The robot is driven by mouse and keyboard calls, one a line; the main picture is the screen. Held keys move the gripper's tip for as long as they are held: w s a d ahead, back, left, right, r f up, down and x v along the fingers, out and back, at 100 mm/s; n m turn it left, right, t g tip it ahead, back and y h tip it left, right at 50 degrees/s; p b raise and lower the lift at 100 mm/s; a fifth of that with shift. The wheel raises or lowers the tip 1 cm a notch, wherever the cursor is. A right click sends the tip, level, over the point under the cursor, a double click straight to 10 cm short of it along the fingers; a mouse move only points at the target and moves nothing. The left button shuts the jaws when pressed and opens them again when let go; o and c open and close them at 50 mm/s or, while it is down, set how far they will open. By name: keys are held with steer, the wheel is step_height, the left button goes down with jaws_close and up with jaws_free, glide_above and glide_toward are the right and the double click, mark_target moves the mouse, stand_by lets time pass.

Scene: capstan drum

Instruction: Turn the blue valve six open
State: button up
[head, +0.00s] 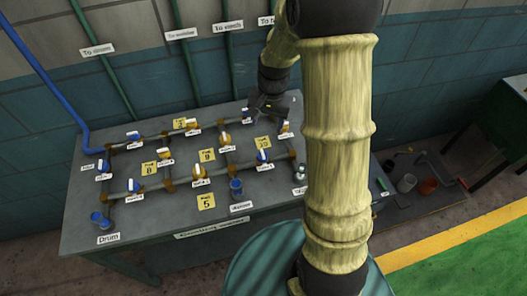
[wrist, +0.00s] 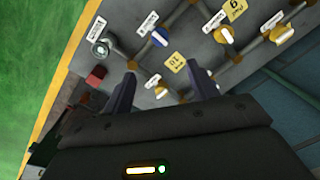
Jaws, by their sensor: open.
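Several blue valves sit on a grey pipe grid on the table. The number labels are too small to read, so I cannot tell which is valve six. One blue valve (head: 262,157) is below the card marked 10; it also shows in the wrist view (wrist: 160,37). Another blue valve (head: 247,117) is at the back, beside my gripper. My gripper (head: 268,108) is over the back right of the grid. In the wrist view its two fingers (wrist: 163,85) are apart with nothing held between them.
The table (head: 142,225) holds other yellow valves (head: 200,172), yellow cards (head: 206,201) and blue cups (head: 236,187). A tiled wall with green pipes stands close behind.

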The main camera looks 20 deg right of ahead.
mark_target(263, 153)
steer(key=f+p, duration=0.1)
steer(key=f, duration=0.9)
steer(key=a+f+p, duration=0.1)
steer(key=f, duration=0.4)
steer(key=shift+w+f+p, duration=0.3)
steer(key=shift+f, duration=0.1)
steer(key=c, duration=1)
